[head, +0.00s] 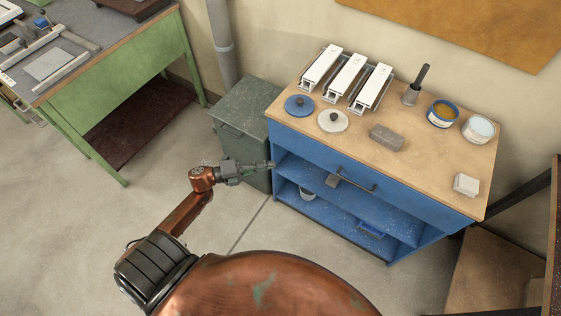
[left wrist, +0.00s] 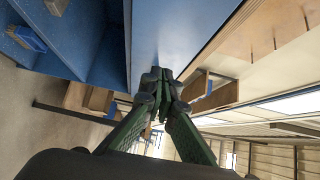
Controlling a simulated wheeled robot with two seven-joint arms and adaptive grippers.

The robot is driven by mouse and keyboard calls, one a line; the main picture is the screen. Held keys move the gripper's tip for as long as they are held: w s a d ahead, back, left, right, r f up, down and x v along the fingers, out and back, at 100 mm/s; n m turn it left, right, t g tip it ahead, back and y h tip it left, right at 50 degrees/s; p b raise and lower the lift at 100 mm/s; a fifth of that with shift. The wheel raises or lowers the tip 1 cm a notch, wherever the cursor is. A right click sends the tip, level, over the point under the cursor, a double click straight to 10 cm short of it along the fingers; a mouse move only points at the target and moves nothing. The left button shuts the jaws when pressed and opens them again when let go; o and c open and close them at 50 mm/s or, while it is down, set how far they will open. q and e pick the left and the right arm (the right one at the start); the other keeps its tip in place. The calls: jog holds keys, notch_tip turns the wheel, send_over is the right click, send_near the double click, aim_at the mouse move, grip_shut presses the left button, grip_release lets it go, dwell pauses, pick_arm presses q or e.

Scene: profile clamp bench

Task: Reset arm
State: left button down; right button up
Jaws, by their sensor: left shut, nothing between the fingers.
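My left gripper (head: 258,168) is at the end of my copper arm, left of the blue bench (head: 390,185) and in front of the green metal box (head: 245,108). Its green fingers are shut and empty. In the left wrist view the closed fingers (left wrist: 160,85) point along the blue bench's front (left wrist: 160,35), and I cannot tell the exact gap to it. My right gripper is not in view.
The bench's wooden top (head: 450,165) carries several white clamp units, round lids, a grey block (head: 387,138), a brush (head: 415,85) and tins. A green table (head: 125,90) stands at the upper left. Open floor (head: 60,220) lies at the left.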

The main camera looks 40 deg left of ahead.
pick_arm(q)
jog(key=shift+s+a, duration=0.25)
jog(key=shift+s, duration=0.05)
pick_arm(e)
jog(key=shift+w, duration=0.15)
